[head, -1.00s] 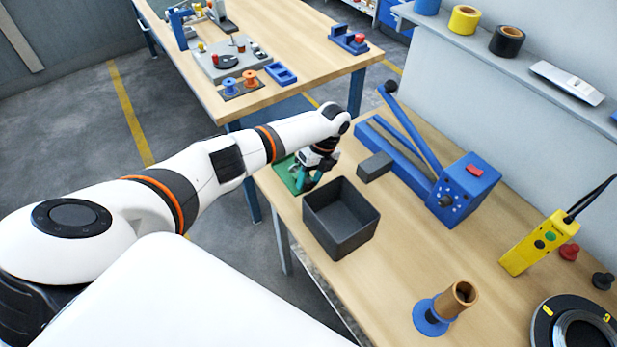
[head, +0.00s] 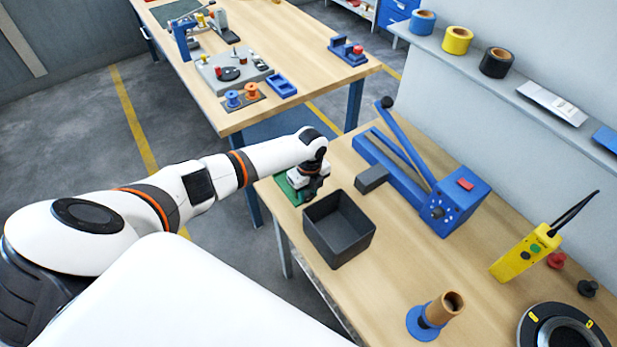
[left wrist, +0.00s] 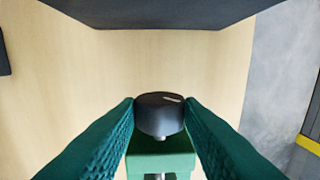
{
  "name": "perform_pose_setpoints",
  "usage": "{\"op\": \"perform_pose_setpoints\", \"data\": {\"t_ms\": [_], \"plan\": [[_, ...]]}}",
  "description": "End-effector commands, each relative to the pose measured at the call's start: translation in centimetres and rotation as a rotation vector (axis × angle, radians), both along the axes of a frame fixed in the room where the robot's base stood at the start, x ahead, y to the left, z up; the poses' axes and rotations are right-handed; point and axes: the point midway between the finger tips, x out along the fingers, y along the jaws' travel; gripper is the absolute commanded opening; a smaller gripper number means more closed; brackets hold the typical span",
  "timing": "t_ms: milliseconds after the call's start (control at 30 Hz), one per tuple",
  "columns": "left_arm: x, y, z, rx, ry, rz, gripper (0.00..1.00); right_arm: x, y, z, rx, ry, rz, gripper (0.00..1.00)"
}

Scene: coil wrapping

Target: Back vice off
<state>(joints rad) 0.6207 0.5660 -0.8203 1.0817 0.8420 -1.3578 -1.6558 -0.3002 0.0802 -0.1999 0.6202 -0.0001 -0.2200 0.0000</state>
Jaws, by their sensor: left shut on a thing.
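In the left wrist view, a dark rounded knob (left wrist: 160,116) sits at the end of a green block (left wrist: 160,160), probably part of the vice. A bit of metal shows below the block. The teal fingers of my left gripper (left wrist: 160,118) stand on both sides of the knob, shut on it. In the head view my left gripper (head: 307,194) is low over the near left corner of the workbench, by a green patch (head: 287,187). It hides most of the vice there. My right gripper is not in view.
An open dark grey bin (head: 328,258) stands just beside my left gripper. A small dark block (head: 371,179) and a blue lever tool (head: 445,205) lie beyond it. A brown tube on a blue base (head: 437,312) stands nearer. Bare wood lies between bin and tube.

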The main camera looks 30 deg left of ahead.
Motion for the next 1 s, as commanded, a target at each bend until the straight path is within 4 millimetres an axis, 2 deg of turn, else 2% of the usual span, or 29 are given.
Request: {"op": "perform_pose_setpoints", "data": {"t_ms": [333,433,533,700,1000], "plan": [[-0.1,0.3,0.0,-0.012,-0.038,0.002,0.19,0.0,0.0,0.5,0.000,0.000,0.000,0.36],[-0.6,0.4,0.3,-0.048,-0.124,0.001,0.19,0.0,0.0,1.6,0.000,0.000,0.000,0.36],[-0.8,0.5,0.0,-0.089,-0.223,0.000,0.19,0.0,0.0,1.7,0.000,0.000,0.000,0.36],[-0.8,0.5,-0.1,-0.126,-0.311,0.001,0.19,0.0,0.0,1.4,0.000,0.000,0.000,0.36],[-0.9,0.6,-0.3,-0.133,-0.334,0.003,0.19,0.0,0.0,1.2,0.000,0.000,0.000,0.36]]}}
